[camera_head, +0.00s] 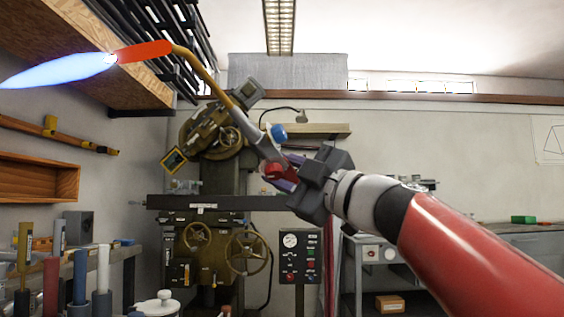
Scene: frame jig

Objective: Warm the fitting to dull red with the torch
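A lit torch (207,75) is held up in the air, angled from lower right to upper left. It has a brass tube, a grey body with a blue knob and a red knob, and a red tip. A long blue-white flame (55,71) points left from the tip. My gripper (300,182) appears shut on the torch's lower end. I cannot pick out the fitting in this view.
A wooden shelf (60,40) hangs at upper left, near or behind the flame. A large milling machine (205,235) stands behind the torch. Several upright coloured tools (51,285) stand at lower left beside a white lidded pot (158,305). A grey bench (520,240) is at right.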

